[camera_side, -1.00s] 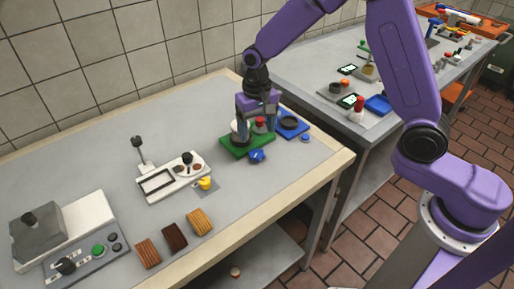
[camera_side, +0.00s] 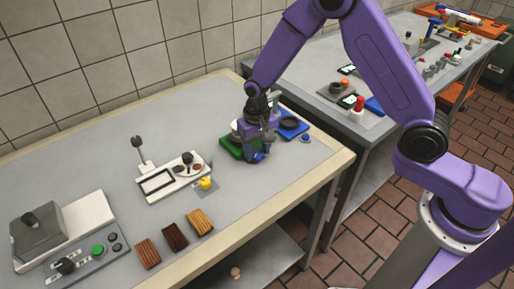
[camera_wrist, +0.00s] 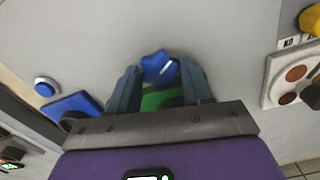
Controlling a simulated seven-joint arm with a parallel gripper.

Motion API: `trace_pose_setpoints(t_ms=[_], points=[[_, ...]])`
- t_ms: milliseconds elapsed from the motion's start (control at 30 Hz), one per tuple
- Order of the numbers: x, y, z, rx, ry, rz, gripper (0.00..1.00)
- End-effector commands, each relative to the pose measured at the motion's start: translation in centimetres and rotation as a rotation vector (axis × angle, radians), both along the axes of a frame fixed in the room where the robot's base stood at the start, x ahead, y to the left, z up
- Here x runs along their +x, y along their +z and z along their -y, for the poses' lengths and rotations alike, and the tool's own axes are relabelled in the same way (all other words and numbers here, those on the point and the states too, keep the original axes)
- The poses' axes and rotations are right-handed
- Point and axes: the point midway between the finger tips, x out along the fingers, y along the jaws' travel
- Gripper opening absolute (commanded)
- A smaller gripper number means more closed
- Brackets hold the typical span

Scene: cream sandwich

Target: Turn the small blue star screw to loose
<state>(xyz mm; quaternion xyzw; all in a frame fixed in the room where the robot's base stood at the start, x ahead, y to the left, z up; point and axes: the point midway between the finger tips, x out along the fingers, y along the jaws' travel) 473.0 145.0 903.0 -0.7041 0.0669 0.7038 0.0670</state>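The small blue star screw (camera_wrist: 158,68) shows at the front of the green base (camera_wrist: 165,97) in the wrist view, with a white mark on its top. My gripper (camera_wrist: 160,80) is open, one finger on each side of the star screw, with a gap between each finger and the screw. In the side view my gripper (camera_side: 255,152) is low over the front of the green base (camera_side: 230,150). The star screw (camera_side: 259,157) is partly hidden there by the fingers.
A blue base (camera_side: 296,135) with a dark ring and a blue button (camera_side: 305,138) lie to the right. A white device (camera_side: 165,182) with a yellow knob (camera_side: 205,183) stands to the left. The grey tabletop between is clear.

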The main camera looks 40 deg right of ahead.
Motion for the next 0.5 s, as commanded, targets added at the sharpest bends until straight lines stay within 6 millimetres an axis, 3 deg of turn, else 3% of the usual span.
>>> trace_pose_setpoints(t_ms=[67, 500], points=[[0.0, 0.01, 0.0, 0.0, 0.0, 0.0, 0.19], [-0.02, 0.04, 0.01, 0.0, 0.134, -0.001, 0.19]])
